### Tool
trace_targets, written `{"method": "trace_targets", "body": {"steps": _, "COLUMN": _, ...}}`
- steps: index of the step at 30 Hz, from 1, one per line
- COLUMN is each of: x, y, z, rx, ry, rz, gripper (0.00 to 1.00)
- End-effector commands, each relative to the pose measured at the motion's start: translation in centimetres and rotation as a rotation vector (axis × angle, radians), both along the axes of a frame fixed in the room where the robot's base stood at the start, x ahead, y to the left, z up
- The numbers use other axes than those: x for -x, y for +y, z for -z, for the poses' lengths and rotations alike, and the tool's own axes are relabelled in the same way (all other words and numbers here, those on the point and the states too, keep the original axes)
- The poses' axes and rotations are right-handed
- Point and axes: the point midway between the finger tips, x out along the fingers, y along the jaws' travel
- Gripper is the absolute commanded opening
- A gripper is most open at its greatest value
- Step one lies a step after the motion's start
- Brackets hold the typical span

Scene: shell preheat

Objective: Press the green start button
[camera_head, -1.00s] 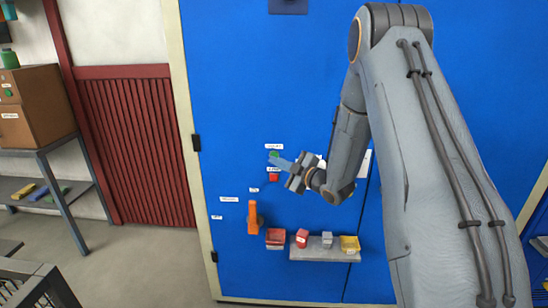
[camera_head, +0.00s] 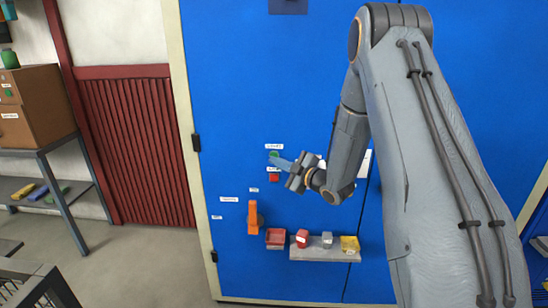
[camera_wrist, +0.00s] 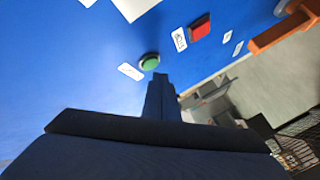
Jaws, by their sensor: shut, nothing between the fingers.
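The green start button (camera_head: 274,154) sits on the blue panel (camera_head: 230,100), under a small white label. In the wrist view the green button (camera_wrist: 149,62) is just beyond the tip of my gripper (camera_wrist: 160,78). In the head view my gripper (camera_head: 272,159) points left, with its tip close at the button's lower edge. My gripper is shut with nothing in it. I cannot tell whether the tip touches the button.
A red button (camera_head: 274,177) is just below the green one. An orange handle (camera_head: 253,217) sticks out lower left. A grey shelf (camera_head: 312,254) with small coloured blocks and a red bin (camera_head: 276,238) are lower down. A dark red slatted door (camera_head: 135,150) is left.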

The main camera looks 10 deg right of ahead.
Motion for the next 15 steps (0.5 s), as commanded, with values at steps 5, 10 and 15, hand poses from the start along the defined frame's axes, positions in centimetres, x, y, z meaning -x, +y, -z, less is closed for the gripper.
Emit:
{"method": "trace_targets", "body": {"steps": 5, "x": -0.16, "y": -0.05, "z": 0.03, "rx": 0.0, "ry": 0.0, "rz": 0.0, "gripper": 0.0}}
{"method": "trace_targets", "body": {"steps": 10, "x": -0.69, "y": -0.22, "z": 0.06, "rx": 0.001, "ry": 0.0, "rz": 0.0, "gripper": 0.0}}
{"method": "trace_targets", "body": {"steps": 15, "x": -0.83, "y": -0.27, "z": 0.0, "rx": 0.0, "ry": 0.0, "rz": 0.0, "gripper": 0.0}}
